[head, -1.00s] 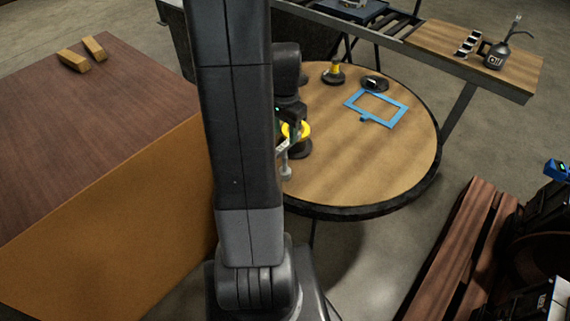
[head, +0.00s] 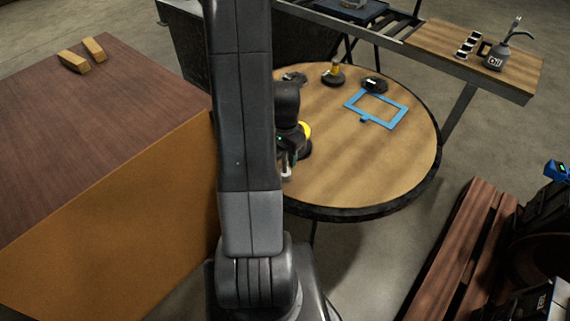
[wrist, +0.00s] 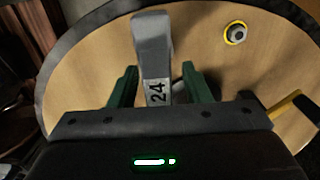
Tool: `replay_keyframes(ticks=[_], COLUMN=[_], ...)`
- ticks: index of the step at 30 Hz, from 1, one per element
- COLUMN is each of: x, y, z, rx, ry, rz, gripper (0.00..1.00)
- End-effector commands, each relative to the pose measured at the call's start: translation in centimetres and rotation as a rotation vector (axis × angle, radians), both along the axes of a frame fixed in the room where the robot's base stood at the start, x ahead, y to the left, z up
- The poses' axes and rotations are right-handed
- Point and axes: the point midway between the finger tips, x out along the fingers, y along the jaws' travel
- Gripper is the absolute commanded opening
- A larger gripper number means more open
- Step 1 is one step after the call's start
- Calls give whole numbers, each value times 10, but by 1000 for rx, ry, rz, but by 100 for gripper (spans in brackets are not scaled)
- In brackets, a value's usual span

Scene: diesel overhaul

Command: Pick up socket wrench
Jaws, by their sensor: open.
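The socket wrench (wrist: 151,45) is a grey bar marked "24" in the wrist view. It stands out between the two green fingers of my gripper (wrist: 161,82), with its lower end hidden behind the gripper body. The fingers are open, with a gap visible on each side of the bar. In the head view my gripper (head: 289,158) is over the near left part of the round table (head: 370,175). A small pale end, likely the wrench (head: 286,172), shows just below it. My arm hides the rest.
A yellow-topped part (head: 334,72), a dark round part (head: 374,84) and a blue frame (head: 376,108) lie farther back on the table. A brown box (head: 110,150) stands left. The table's right front is clear.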

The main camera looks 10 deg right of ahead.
Motion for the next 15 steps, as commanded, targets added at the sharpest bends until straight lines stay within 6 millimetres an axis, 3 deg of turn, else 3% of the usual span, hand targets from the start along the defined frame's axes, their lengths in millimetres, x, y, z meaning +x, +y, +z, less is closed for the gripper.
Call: replay_keyframes(ticks=[3, 9, 15], x=[0, 0, 0], y=[0, 0, 0], z=[0, 0, 1], rx=[0, 0, -1], ry=[0, 0, -1], rz=[0, 0, 0], gripper=[40, 0, 0])
